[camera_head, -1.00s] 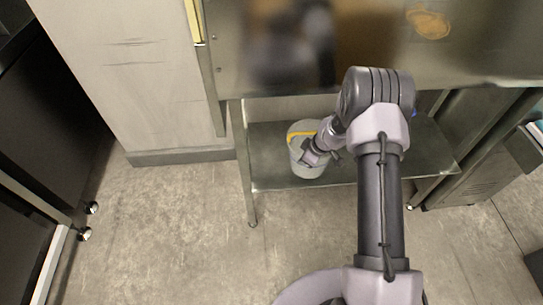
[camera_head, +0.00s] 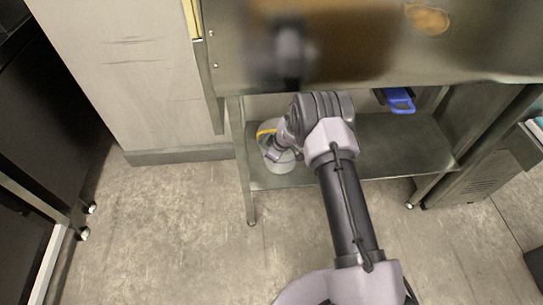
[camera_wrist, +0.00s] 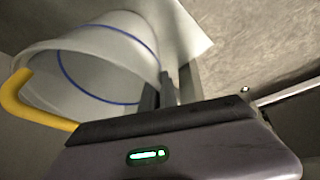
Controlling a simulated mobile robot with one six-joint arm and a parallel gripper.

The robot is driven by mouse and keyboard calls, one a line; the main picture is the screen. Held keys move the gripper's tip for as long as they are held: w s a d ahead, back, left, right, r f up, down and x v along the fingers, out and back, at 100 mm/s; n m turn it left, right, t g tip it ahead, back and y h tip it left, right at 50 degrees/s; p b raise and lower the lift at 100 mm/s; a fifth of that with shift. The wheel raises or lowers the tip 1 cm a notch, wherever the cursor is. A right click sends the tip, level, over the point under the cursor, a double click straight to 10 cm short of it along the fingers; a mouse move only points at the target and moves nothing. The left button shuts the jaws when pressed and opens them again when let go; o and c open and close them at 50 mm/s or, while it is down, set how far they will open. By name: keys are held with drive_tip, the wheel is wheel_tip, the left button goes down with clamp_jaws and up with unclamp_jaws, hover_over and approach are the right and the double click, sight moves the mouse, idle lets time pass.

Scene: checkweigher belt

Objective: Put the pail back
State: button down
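The pail (camera_head: 281,164) is pale grey-white with a yellow handle (camera_head: 266,132). In the head view it is at the left end of the lower shelf; I cannot tell whether it touches the shelf. My gripper (camera_head: 276,151) is at its near right side, shut on its wall. In the wrist view the pail (camera_wrist: 100,50) fills the upper left, tilted in the picture, with a blue line inside and its yellow handle (camera_wrist: 30,105) at the left. The gripper fingers (camera_wrist: 166,92) meet its rim there; the grip is partly hidden.
The lower shelf (camera_head: 400,150) of the steel table is bare to the right of my arm. The tabletop (camera_head: 350,60) overhangs it. A table leg (camera_head: 245,180) stands just left of the pail. A blue object (camera_head: 400,101) shows under the tabletop edge.

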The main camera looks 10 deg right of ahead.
drive_tip(key=c, duration=1.6)
unclamp_jaws()
drive_tip(key=shift+c, duration=0.2)
drive_tip(key=p+v, duration=0.2)
drive_tip(key=v, duration=0.5)
drive_tip(key=shift+r, duration=0.35)
drive_tip(key=shift+s+d, duration=0.1)
drive_tip(key=shift+s, duration=0.05)
